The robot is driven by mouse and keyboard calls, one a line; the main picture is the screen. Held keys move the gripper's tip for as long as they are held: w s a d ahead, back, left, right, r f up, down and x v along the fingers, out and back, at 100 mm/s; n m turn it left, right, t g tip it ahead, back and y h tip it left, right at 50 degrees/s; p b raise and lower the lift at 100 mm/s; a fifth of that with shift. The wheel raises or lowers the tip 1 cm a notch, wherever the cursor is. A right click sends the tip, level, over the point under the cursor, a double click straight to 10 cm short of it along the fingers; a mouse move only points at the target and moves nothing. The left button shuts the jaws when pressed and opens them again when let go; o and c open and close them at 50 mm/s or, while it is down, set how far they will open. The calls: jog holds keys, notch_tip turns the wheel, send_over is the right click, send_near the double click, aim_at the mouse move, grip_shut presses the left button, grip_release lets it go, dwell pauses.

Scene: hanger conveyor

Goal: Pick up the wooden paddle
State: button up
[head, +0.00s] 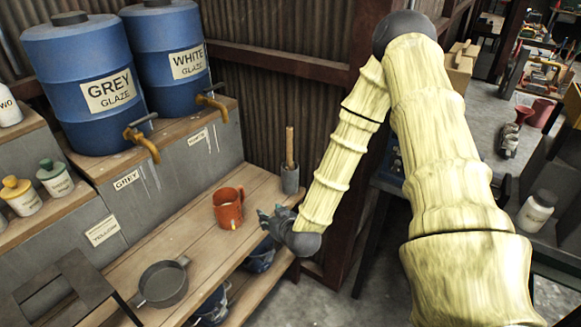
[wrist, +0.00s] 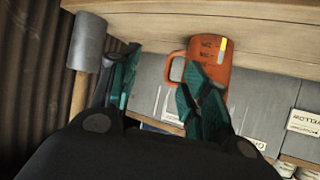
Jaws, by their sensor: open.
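The wooden paddle (head: 290,146) shows as an upright wooden handle rising out of a grey cylindrical holder (head: 290,179) at the back of the bench; any lower end is hidden inside. In the wrist view, which is upside down, the handle (wrist: 78,97) and the grey holder (wrist: 88,42) are at the left, outside my fingers. My gripper (head: 268,218) is open and empty at the bench's front edge. It is in front of the holder and just right of an orange mug (head: 227,214). In the wrist view my gripper (wrist: 162,82) has the mug (wrist: 210,58) behind its right finger.
A grey pan (head: 163,284) lies on the wooden bench (head: 200,245) front left. Blue glaze barrels (head: 85,85) with brass taps stand on the raised shelf behind. Glaze jars (head: 54,178) are at the left. A corrugated wall (head: 250,100) is close behind the holder.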

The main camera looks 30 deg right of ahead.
jog(key=w+d+r+m+t+h+b, duration=0.1)
jog(key=w+d+r+t+h, duration=0.1)
jog(key=w+d+r, duration=0.35)
jog(key=m+t+h+b, duration=0.1)
jog(key=m+t+h, duration=0.1)
jog(key=h, duration=0.2)
send_near(291, 138)
jog(key=shift+p+x, duration=1.25)
jog(key=shift+x, duration=4.35)
jog(key=shift+a+r, duration=0.1)
grip_shut()
